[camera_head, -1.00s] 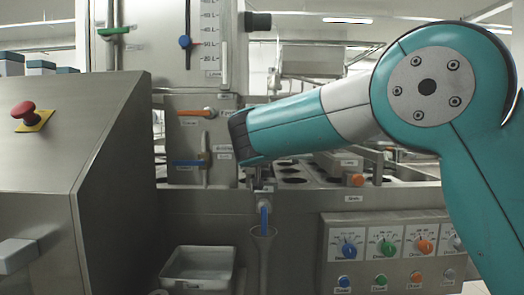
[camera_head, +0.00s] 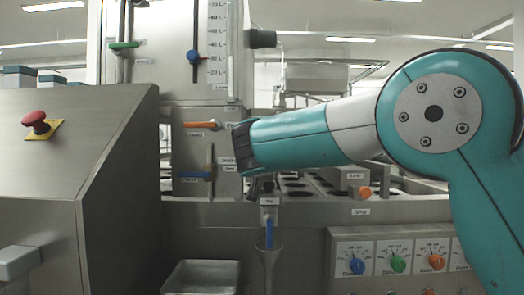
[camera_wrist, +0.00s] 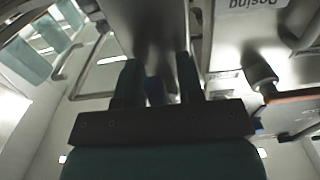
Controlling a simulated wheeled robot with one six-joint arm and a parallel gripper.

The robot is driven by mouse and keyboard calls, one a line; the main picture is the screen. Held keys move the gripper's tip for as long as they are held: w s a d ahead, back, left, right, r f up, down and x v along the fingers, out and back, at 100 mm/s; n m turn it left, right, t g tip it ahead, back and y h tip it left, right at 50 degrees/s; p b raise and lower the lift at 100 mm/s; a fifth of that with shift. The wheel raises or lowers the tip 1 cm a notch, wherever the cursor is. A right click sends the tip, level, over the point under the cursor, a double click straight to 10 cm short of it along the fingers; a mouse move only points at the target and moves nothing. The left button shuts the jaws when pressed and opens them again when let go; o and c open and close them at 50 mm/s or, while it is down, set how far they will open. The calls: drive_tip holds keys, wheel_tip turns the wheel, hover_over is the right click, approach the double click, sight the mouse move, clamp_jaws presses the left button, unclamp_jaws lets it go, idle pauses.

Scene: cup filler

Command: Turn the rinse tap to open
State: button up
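A small tap with a blue handle (camera_head: 269,233) hangs above a funnel in the head view; its handle points down. A small label (camera_head: 269,201) above it is too blurred to read surely. My gripper (camera_wrist: 158,78) points at the machine in the wrist view. Its two dark fingers stand apart. A dark blue piece (camera_wrist: 155,91) shows between them; I cannot tell which handle it is or whether the fingers touch it. In the head view my arm's end covers the area above the tap, and the fingers are hidden.
A knob panel (camera_head: 397,262) is at right; a red button (camera_head: 36,122) is far left.

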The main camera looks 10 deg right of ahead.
drive_tip(key=shift+o, duration=0.2)
drive_tip(key=shift+s, duration=0.15)
drive_tip(key=b+v, duration=0.1)
drive_tip(key=v, duration=1.6)
